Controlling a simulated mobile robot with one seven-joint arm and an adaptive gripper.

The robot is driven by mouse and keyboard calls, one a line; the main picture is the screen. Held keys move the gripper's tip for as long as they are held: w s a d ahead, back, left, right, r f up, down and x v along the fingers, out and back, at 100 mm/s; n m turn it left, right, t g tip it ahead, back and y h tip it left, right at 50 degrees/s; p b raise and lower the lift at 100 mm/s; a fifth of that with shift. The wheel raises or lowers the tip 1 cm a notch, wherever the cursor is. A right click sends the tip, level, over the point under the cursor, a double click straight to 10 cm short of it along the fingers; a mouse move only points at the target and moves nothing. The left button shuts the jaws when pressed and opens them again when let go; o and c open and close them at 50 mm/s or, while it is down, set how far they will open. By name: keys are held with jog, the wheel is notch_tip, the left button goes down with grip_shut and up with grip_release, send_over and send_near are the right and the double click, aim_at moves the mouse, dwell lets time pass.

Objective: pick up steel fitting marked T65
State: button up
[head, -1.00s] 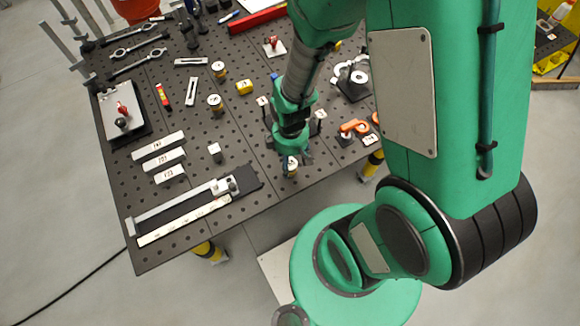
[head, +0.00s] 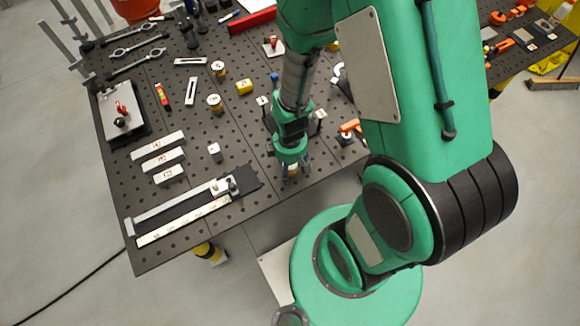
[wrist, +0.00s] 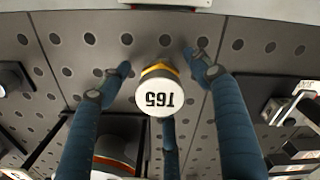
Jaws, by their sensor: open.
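The steel fitting marked T65 (wrist: 160,97) stands on the perforated table in the wrist view. It has a round white top with black T65 lettering, upside down in the picture, and a yellow band below. My gripper (wrist: 160,75) is open, with blue fingers to the left and right of the fitting and a third finger below it in the picture. Gaps show between the side fingers and the fitting. In the head view my gripper (head: 291,172) is low over the table's front part, and the fitting beneath it is mostly hidden.
The dark perforated table (head: 240,130) has other round fittings (head: 214,101), marked white bars (head: 158,147) and a long caliper-like tool (head: 180,207) left of my gripper. Orange parts (head: 350,126) lie to the right. The table's front edge is close.

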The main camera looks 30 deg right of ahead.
dwell(0.4)
jog(key=c, duration=1.4)
jog(key=shift+r, duration=0.1)
jog(key=shift+r, duration=0.65)
notch_tip(320, 180, up, 2)
jog(key=shift+s+a+r+p, duration=0.15)
jog(key=shift+s+r+p, duration=0.1)
jog(key=shift+s, duration=2.4)
jog(key=shift+s+a+r+p, duration=0.1)
jog(key=shift+s+r+p, duration=0.2)
jog(key=shift+s, duration=2.35)
jog(key=shift+s+a+r+p, duration=0.15)
jog(key=shift+s+r+p, duration=0.1)
jog(key=shift+s, duration=2.4)
